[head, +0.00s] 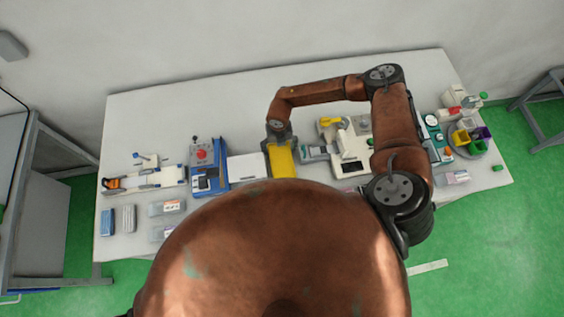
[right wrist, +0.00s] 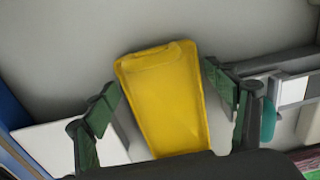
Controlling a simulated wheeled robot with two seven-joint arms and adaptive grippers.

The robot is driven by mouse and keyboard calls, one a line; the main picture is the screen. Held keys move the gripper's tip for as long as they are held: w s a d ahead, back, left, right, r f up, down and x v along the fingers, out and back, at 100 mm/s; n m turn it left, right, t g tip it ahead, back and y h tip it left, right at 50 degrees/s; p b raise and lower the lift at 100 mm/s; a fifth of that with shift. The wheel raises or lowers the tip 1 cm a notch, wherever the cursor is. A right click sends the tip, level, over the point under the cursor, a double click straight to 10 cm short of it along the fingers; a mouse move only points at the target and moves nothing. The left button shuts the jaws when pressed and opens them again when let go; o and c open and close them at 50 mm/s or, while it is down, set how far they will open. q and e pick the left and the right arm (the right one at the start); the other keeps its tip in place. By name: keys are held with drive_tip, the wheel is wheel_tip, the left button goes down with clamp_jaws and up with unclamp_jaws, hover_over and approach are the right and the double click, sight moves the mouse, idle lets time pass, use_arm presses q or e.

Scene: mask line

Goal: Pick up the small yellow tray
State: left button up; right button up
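The small yellow tray (head: 284,163) lies on the white table, a little left of the table's middle in the head view. In the right wrist view the yellow tray (right wrist: 165,100) fills the centre, with its long sides running between my fingers. My right gripper (head: 280,140) is over the tray's far end in the head view. In the right wrist view my right gripper (right wrist: 161,82) is open, with a green-black finger on each side of the tray and narrow gaps at its edges. The tray's near end is hidden by my gripper body. My left gripper is not in view.
A white panel (head: 246,167) and a blue device (head: 207,182) stand left of the tray. A beige machine (head: 350,150) stands to the right. Small coloured bins (head: 466,138) sit at the far right. The table's back strip (head: 200,110) is clear.

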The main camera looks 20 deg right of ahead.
drive_tip(key=c, duration=0.9)
drive_tip(key=shift+c, duration=0.2)
drive_tip(key=shift+r, duration=0.1)
